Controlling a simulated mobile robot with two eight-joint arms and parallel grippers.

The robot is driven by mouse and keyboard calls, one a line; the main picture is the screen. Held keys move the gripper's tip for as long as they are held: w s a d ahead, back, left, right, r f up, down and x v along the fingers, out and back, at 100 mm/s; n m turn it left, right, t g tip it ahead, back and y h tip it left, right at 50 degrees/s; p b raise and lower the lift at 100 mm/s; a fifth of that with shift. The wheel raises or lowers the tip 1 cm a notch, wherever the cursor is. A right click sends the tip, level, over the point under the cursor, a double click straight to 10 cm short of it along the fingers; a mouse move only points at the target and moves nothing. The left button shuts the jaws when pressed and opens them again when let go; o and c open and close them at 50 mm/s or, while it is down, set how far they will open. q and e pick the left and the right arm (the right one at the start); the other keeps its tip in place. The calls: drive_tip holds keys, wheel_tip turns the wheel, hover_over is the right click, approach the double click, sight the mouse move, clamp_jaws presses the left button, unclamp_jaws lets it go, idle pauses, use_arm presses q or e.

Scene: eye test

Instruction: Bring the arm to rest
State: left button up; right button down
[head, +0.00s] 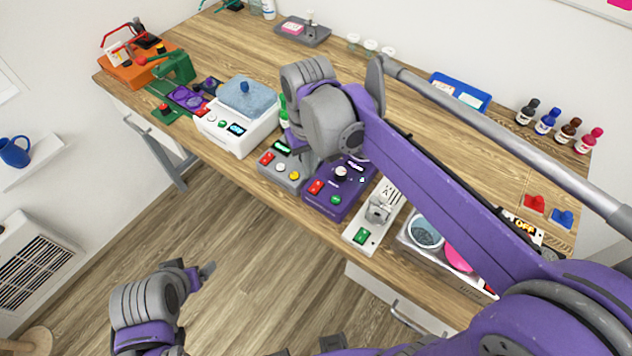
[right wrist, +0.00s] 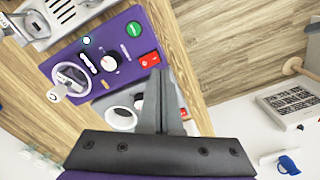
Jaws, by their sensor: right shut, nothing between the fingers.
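My right arm reaches in from the lower right over the workbench in the head view. Its gripper (head: 297,142) hangs above the bench's front part, near a grey button box, and is partly hidden by the wrist. In the right wrist view the fingers of this gripper (right wrist: 162,85) are together with nothing between them. They point toward the front edge, beside a purple control box (right wrist: 112,60). My left gripper (head: 205,274) is low at the lower left, off the bench and above the floor. Whether its fingers are apart cannot be made out.
The wooden workbench (head: 235,45) carries a white device (head: 240,130), the grey button box (head: 287,170), a blue tray (head: 460,92) and several bottles at the back right. A wall shelf with a blue mug (head: 14,152) is at the left. Floor (head: 240,235) before the bench is clear.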

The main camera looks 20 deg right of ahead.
drive_tip(key=shift+s, duration=0.1)
drive_tip(key=s+d+f+t, duration=0.1)
drive_tip(key=s+d+f, duration=0.1)
drive_tip(key=s, duration=0.2)
drive_tip(key=s+d+f+m+t, duration=0.1)
drive_tip(key=s+d+f+t, duration=0.1)
drive_tip(key=s+f, duration=0.1)
drive_tip(key=s+d+f+t, duration=0.2)
drive_tip(key=s, duration=0.2)
drive_tip(key=shift+s+d+f+m, duration=0.2)
drive_tip(key=shift+s+m, duration=0.1)
drive_tip(key=shift+s, duration=0.1)
drive_tip(key=shift+s+d+f+t, duration=0.15)
drive_tip(key=shift+s+f+t, duration=0.2)
drive_tip(key=shift+f+t, duration=0.1)
